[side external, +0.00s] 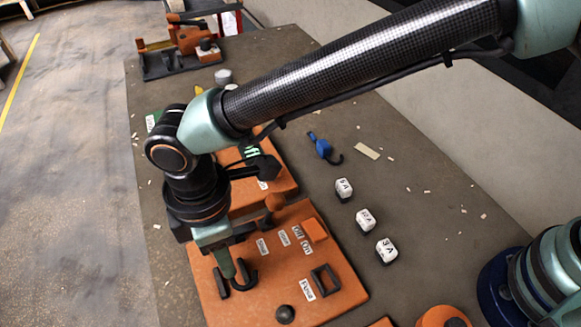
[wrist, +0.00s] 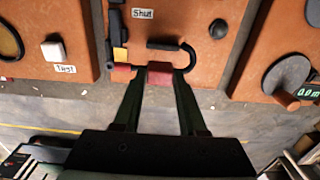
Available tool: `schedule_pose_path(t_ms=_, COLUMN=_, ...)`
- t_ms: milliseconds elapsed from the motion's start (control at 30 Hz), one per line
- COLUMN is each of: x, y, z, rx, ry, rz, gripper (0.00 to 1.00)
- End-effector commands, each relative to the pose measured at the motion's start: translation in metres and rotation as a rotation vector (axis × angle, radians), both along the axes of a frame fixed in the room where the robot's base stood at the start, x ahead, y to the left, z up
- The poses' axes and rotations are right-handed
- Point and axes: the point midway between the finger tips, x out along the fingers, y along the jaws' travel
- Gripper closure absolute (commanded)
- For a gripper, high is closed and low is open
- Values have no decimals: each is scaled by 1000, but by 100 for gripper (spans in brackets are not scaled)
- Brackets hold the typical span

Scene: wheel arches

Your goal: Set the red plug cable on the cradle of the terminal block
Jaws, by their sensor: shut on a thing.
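My gripper (wrist: 155,78) is shut on the red plug cable (wrist: 160,72), with its red body across the fingertips in the wrist view. Its black lead (wrist: 187,55) curves in a hook beyond the fingers, over the orange board (wrist: 170,22). In the side view my gripper (side external: 228,265) is low over the near orange board (side external: 265,300), with the black hooked lead (side external: 249,275) beside the fingers; the red body is hidden there. Dark upright parts (wrist: 115,22) stand on the board near the plug's left end. I cannot tell whether the plug touches a cradle.
The near board carries a black square frame (side external: 325,281), a black knob (side external: 285,314) and an orange block (side external: 314,230). A blue plug cable (side external: 321,146) and white marked cubes (side external: 366,219) lie to the right on the grey table. An orange fixture (side external: 190,45) stands at the back.

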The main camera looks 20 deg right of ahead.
Motion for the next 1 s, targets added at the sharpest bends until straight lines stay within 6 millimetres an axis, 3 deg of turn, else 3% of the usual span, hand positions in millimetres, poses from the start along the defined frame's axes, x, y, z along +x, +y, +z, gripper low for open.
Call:
schedule_pose_path(t_ms=533, x=0, y=0, z=-34, rx=0, ry=0, rz=0, gripper=100)
schedule_pose_path(t_ms=1000, x=0, y=0, z=-41, rx=1, ry=0, rz=0, gripper=100)
